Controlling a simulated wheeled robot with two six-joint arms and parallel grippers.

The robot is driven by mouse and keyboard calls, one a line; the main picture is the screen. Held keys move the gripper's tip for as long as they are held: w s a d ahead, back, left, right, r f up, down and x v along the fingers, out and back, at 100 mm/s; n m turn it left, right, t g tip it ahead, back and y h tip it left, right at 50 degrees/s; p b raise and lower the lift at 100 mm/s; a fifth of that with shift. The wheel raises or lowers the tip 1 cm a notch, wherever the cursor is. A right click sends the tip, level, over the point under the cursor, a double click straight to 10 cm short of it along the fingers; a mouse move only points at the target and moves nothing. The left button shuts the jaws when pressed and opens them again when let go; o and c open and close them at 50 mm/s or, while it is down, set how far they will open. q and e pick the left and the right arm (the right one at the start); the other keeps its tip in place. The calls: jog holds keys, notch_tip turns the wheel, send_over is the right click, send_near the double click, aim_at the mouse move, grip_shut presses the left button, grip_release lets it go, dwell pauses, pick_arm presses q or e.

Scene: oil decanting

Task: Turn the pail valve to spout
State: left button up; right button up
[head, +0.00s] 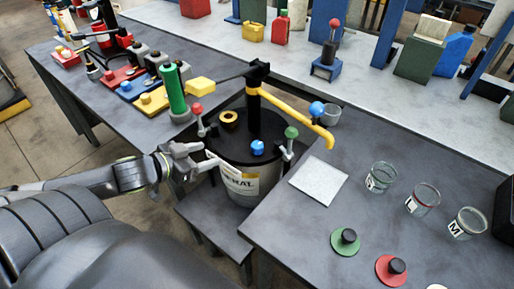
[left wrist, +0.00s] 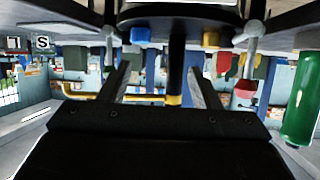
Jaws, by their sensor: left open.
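The grey pail (head: 237,185) with a black lid stands on a low stand between two benches. A black pump column rises from the lid, with a yellow spout (head: 300,116) reaching right over the bench. A blue knob (head: 257,148) sits on the lid's near side. A red-tipped lever (head: 197,109) is at the lid's left, a green-tipped one (head: 291,133) at its right. I cannot tell which part is the valve. My left gripper (head: 208,157) is open and empty beside the pail's left front. The left wrist view is upside down; the open fingers (left wrist: 160,80) show below the lid.
A white pad (head: 318,181), several glass jars (head: 381,177) and green (head: 345,242) and red (head: 391,269) discs lie on the right bench. A green cylinder (head: 174,91) stands on the left bench. A blue ball (head: 317,109) is by the spout.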

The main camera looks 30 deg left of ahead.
pick_arm(q)
jog(key=d+r, duration=0.2)
jog(key=d, duration=0.1)
jog(key=h+b, duration=0.1)
jog(key=b, duration=0.8)
send_near(255, 145)
jog(key=shift+x, duration=1.05)
jog(key=b+x, duration=0.1)
jog(key=x, duration=0.6)
jog(key=shift+w+d, duration=0.1)
jog(key=shift+w, duration=0.05)
jog(key=shift+w+d+f, duration=0.15)
jog(key=shift+w+f, duration=0.1)
jog(key=shift+w, duration=0.25)
jog(key=c, duration=1)
jog(key=shift+m, duration=0.3)
